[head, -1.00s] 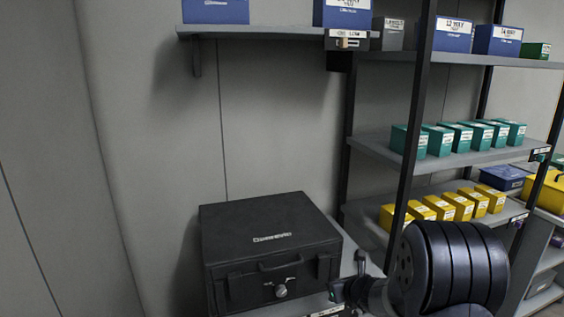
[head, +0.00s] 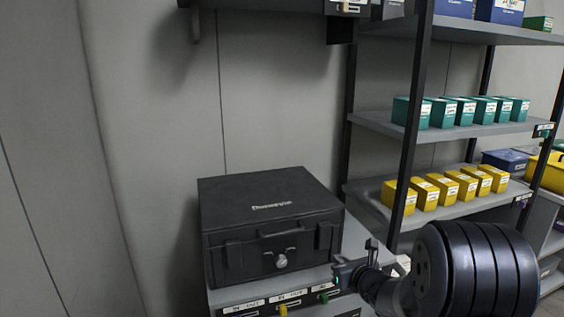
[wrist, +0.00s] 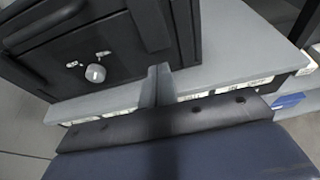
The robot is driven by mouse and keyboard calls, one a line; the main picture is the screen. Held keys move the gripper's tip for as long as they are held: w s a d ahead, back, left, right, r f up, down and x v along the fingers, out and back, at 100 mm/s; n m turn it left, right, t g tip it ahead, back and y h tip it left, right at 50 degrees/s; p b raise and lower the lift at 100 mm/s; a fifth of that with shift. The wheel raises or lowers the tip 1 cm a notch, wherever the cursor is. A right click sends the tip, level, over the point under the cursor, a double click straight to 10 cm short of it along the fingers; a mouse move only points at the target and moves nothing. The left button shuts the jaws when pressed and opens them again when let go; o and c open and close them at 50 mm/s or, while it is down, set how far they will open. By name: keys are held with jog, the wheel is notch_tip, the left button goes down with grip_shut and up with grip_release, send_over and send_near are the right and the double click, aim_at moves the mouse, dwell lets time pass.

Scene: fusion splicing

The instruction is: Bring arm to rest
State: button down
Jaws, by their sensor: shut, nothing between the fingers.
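My gripper (head: 343,273) shows in the head view at the end of my dark arm, to the right of the black case's front corner. Its fingers are shut with nothing between them. In the wrist view my gripper fingers (wrist: 155,84) are close together in front of the case and cabinet edge. The closed black case (head: 270,215) stands on a grey cabinet top, with a handle and a round silver knob on its front. It also shows in the wrist view (wrist: 110,40). I cannot tell whether the gripper touches anything; it appears apart from the case.
The grey cabinet (head: 352,240) has labelled drawers with coloured tabs below the case. A rack to the right holds teal boxes (head: 460,110) and yellow boxes (head: 442,187). A shelf (head: 270,5) is on the wall above. The wall at left is bare.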

jog(key=shift+s+f+t+b, duration=0.1)
jog(key=shift+f+t+b, duration=0.55)
jog(key=shift+b, duration=0.75)
jog(key=shift+y+b, duration=0.3)
jog(key=shift+s, duration=0.1)
